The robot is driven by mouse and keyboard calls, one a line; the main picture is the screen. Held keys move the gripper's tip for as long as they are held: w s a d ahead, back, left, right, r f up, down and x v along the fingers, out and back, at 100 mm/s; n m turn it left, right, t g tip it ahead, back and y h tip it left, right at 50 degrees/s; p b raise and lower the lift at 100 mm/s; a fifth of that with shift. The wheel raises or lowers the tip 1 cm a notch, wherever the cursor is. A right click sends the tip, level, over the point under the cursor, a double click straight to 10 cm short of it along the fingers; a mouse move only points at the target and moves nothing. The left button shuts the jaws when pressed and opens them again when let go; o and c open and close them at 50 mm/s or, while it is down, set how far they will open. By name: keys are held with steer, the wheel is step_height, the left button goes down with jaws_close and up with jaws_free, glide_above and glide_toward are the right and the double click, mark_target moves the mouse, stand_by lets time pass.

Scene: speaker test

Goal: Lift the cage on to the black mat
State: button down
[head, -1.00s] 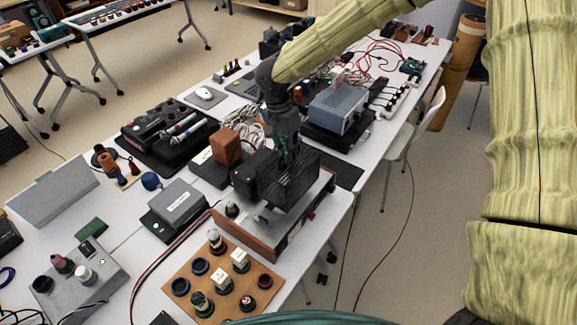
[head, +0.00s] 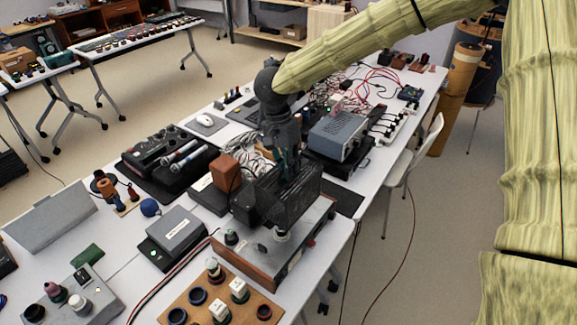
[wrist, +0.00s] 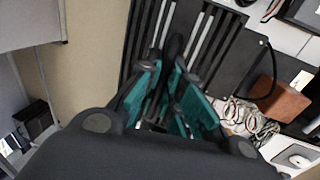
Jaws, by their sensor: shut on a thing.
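The cage (head: 297,196) is a dark, slatted black box above the grey instrument with wooden sides (head: 250,262). My gripper (head: 288,172) comes down from above and is shut on the top of the cage. In the wrist view the teal fingers (wrist: 173,88) are close together at the cage's slats (wrist: 200,42). The cage looks raised a little, with a pale knob showing beneath its lower edge. The exact grip point is hard to make out. A black mat (head: 346,202) lies flat on the white table, just right of the cage, partly hidden by it.
A wooden brown block (head: 225,172) on a dark box stands close left of the cage. A blue-grey power supply (head: 338,132) stands behind it. A board with several knobs (head: 262,303) lies in front. The table's right edge runs close to the mat, with a white chair (head: 412,165) beyond.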

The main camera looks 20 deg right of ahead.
steer(key=shift+r+p, duration=1.45)
steer(key=shift+p, duration=0.25)
